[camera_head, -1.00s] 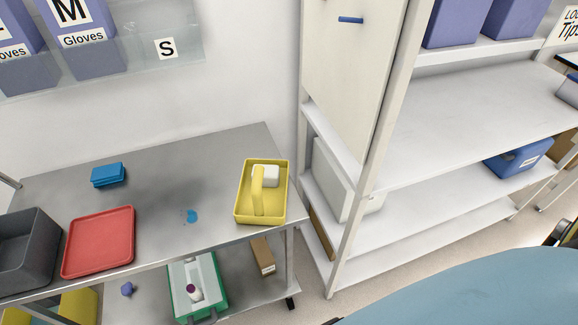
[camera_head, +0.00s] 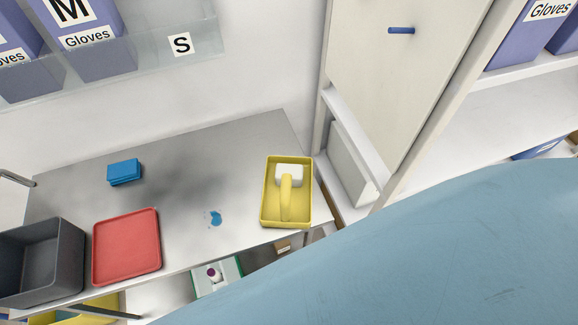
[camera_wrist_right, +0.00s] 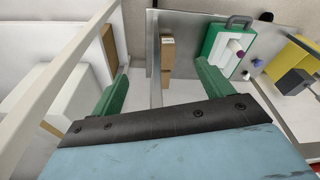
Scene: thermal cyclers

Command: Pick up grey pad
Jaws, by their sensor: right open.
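I cannot make out a thing that is surely the grey pad. In the right wrist view a dark grey block (camera_wrist_right: 294,82) shows at the right, against a yellow container (camera_wrist_right: 300,52); it may or may not be the pad. My right gripper (camera_wrist_right: 163,78) is open, its two green fingers wide apart with nothing between them, above the lower part of the cart. My right arm fills the lower right of the head view. My left gripper is not in view.
A green box (camera_wrist_right: 222,48) sits below. A white shelf unit (camera_head: 400,80) stands right.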

